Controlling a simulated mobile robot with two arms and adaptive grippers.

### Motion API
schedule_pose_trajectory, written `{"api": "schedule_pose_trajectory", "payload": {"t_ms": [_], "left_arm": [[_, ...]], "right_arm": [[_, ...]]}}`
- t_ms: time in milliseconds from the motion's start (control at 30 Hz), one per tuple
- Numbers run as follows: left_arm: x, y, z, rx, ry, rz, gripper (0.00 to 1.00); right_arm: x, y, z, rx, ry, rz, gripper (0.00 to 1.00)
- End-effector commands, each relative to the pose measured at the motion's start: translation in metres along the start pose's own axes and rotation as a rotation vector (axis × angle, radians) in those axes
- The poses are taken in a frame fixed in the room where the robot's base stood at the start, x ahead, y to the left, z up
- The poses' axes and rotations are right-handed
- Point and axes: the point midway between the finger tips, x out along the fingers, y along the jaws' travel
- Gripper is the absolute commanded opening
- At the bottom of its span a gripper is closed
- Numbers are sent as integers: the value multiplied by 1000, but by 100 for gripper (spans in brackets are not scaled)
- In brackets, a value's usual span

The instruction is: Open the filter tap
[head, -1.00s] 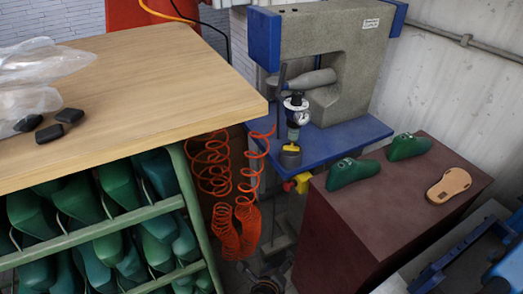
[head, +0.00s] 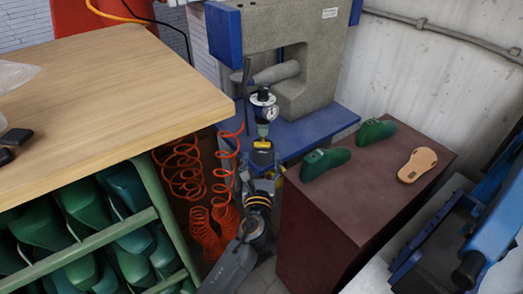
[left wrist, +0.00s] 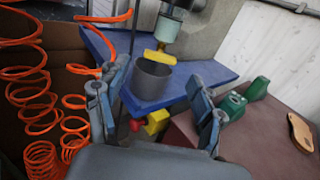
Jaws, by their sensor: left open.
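The filter unit (head: 264,112) has a round gauge and hangs at the front of the grey press. Its yellow tap (head: 262,144) is at the bottom, and also shows in the left wrist view (left wrist: 160,56). A dark grey cup (left wrist: 152,76) is just below the tap. My left gripper (head: 262,174) is below the tap in the head view, fingers pointing up toward it. In the left wrist view its open fingers (left wrist: 157,84) stand either side of the cup in the picture. Nothing is between them in their grip; contact cannot be told. My right gripper is not in view.
Coiled orange hoses (head: 185,172) hang left of my left gripper. The wooden table (head: 130,85) is further left. A maroon cabinet (head: 365,185) with green lasts and a tan sole is at right. A yellow-and-red part (left wrist: 155,122) sits under the blue shelf (left wrist: 205,75).

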Motion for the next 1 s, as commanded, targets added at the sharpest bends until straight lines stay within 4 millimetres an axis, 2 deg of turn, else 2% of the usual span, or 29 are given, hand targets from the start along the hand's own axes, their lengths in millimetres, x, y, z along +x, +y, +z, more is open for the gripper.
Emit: {"api": "schedule_pose_trajectory", "payload": {"t_ms": [100,233,400,633,900,1000], "left_arm": [[21,0,0,1,-1,1,68],[34,0,0,1,0,0,68],[41,0,0,0,1,0,68],[41,0,0,0,1,0,68],[41,0,-1,0,1,0,14],[41,0,-1,-2,1,0,14]], "right_arm": [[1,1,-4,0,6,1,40],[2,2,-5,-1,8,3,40],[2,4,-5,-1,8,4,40],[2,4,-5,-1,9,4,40],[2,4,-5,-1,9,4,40],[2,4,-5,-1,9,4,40]]}}
